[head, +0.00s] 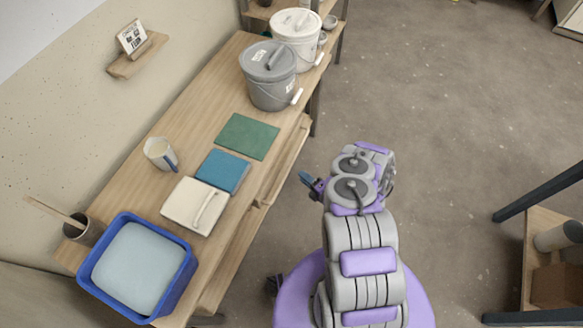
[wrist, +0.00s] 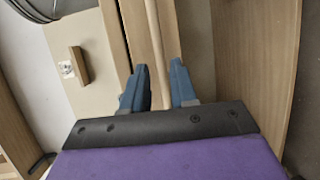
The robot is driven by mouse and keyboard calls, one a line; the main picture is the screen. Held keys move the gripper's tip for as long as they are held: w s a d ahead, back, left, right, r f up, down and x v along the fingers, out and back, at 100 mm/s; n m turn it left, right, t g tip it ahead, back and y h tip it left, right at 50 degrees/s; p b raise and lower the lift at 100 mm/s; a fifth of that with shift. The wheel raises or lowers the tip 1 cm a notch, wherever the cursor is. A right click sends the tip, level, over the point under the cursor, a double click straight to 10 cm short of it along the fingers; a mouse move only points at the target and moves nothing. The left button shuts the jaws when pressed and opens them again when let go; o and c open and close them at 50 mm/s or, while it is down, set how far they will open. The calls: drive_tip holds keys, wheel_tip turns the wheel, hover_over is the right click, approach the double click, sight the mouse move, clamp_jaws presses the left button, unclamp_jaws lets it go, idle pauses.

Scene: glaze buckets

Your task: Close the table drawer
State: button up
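The wooden table (head: 215,95) runs diagonally along the wall in the head view. A table drawer (head: 286,162) shows as a pale wooden strip jutting a little past the table's right edge; how far it is open is hard to tell. My gripper (head: 308,180) is right of the drawer, apart from it in the head view, mostly hidden by my arm. In the wrist view, the blue fingers of my gripper (wrist: 158,66) are spread, with pale wooden boards behind the gap. I cannot tell whether they touch the wood.
On the table are a grey bucket (head: 270,88), a white bucket (head: 297,40), a mug (head: 160,154), green (head: 248,136), blue (head: 222,171) and cream (head: 194,212) flat pieces, and a blue tub (head: 183,276). Open floor (head: 430,110) lies to the right.

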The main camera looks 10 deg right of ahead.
sight(289, 168)
drive_tip(key=x, duration=0.2)
drive_tip(key=a+x, duration=0.1)
drive_tip(key=x, duration=0.5)
drive_tip(key=shift+s+a+b, duration=0.2)
drive_tip(key=shift+s+b, duration=0.1)
drive_tip(key=shift+s, duration=0.05)
drive_tip(key=shift+w, duration=0.25)
drive_tip(key=shift+w+d, duration=0.2)
drive_tip(key=shift+d, duration=0.2)
drive_tip(key=shift+a, duration=0.45)
drive_tip(key=c, duration=0.4)
clamp_jaws()
drive_tip(key=shift+f, duration=0.1)
drive_tip(key=shift+s+d, duration=0.1)
drive_tip(key=shift+d, duration=0.1)
